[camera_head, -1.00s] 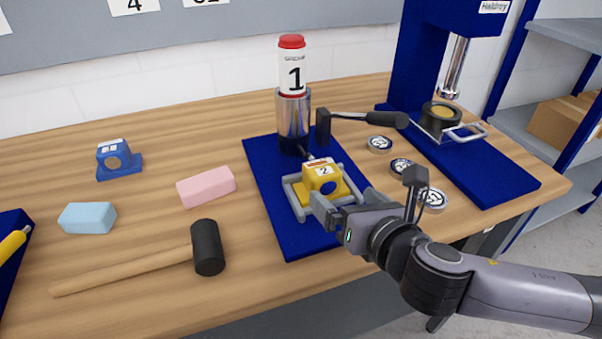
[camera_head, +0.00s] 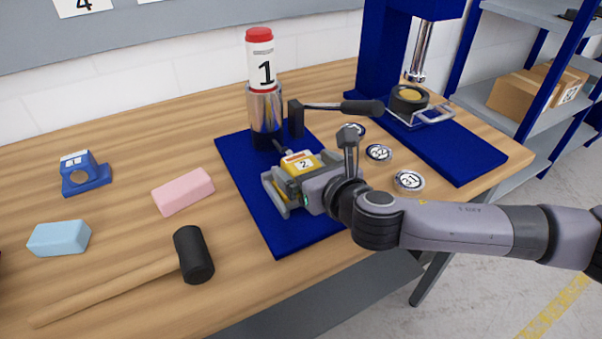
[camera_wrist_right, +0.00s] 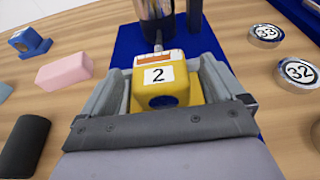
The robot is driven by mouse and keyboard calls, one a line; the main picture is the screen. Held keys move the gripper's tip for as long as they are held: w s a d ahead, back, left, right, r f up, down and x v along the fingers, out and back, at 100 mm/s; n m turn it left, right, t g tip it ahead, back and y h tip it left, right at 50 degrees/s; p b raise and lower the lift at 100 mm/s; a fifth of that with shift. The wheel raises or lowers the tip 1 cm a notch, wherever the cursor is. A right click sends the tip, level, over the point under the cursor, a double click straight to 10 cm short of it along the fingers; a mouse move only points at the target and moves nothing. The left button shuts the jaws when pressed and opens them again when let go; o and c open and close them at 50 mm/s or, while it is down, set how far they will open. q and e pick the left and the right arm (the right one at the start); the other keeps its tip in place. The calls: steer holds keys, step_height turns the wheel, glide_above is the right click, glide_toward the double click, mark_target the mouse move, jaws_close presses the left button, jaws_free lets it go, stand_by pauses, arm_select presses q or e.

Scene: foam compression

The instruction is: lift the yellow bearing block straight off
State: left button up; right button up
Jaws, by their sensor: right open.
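The yellow bearing block (camera_head: 300,161), marked 2, sits on the blue base plate (camera_head: 230,154) in front of the metal cylinder (camera_head: 265,108) labelled 1 with a red top. In the right wrist view the block (camera_wrist_right: 160,92) shows its round bore, and a thin rod runs from it back to the cylinder. My right gripper (camera_head: 292,178) is at the block, with one open finger on each side of it. In the right wrist view the fingers (camera_wrist_right: 163,85) flank the block; contact cannot be told. My left gripper is not in view.
A black-handled lever (camera_head: 345,107) stands just behind the block. A blue press (camera_head: 450,140) stands at right, with several round numbered discs (camera_head: 378,152) nearby. At left lie a pink block (camera_head: 183,191), a light blue block (camera_head: 59,238), a blue bearing block (camera_head: 84,174) and a mallet (camera_head: 193,255).

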steer(key=shift+x, duration=1.05)
steer(key=c, duration=1.5)
steer(key=shift+r, duration=0.15)
